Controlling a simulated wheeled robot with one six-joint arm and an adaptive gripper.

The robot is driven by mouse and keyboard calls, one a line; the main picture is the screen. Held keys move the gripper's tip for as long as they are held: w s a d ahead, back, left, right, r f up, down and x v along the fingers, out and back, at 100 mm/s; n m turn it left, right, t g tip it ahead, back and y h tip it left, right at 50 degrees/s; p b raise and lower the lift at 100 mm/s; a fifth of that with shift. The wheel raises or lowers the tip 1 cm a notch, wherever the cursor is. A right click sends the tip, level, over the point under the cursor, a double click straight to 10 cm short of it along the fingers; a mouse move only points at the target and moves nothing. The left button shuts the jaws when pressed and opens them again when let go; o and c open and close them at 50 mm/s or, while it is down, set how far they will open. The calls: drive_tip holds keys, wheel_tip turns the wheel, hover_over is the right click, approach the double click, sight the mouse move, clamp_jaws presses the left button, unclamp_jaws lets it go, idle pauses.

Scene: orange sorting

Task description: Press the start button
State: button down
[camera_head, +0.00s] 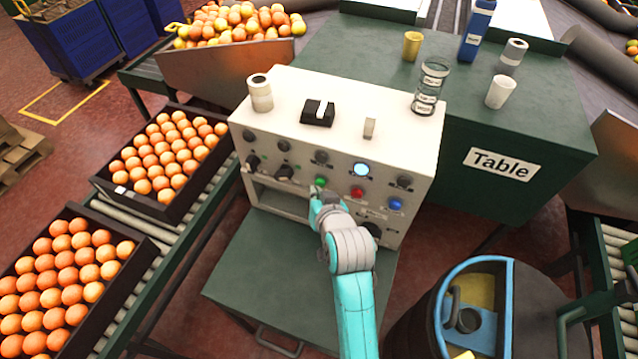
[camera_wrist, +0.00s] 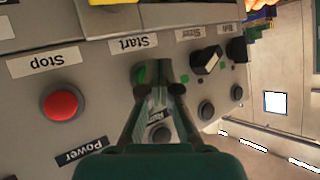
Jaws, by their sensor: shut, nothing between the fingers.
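The green start button (camera_head: 320,182) is on the front of the white control box (camera_head: 400,148). In the wrist view a green patch of it (camera_wrist: 139,76) shows under the "Start" label (camera_wrist: 133,43), partly hidden by a finger. My gripper (camera_head: 316,194) is shut and empty, its fingertips close in front of the panel just below the green button. In the wrist view the gripper (camera_wrist: 158,90) points at the panel below the label. I cannot tell whether a fingertip touches the button. The red stop button (camera_head: 357,192) is to the right; it also shows in the wrist view (camera_wrist: 61,105).
A blue button (camera_head: 396,204), a lit button (camera_head: 362,169) and dark knobs share the panel. A cup-like roll (camera_head: 260,93) and a glass jar (camera_head: 430,88) stand on the box. Orange crates (camera_head: 112,190) lie left; a round bin (camera_head: 527,310) stands right.

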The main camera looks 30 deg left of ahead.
drive_tip(key=shift+w+a, duration=0.1)
drive_tip(key=shift+w, duration=0.4)
idle(0.5)
drive_tip(key=shift+s, duration=0.15)
drive_tip(key=shift+s+d, duration=0.25)
drive_tip(key=shift+s, duration=0.55)
drive_tip(key=shift+s+d, duration=0.2)
drive_tip(key=shift+s, duration=0.6)
drive_tip(key=shift+s+d, duration=0.2)
drive_tip(key=shift+s, duration=0.65)
drive_tip(key=shift+s+d, duration=0.2)
drive_tip(key=shift+s, duration=0.6)
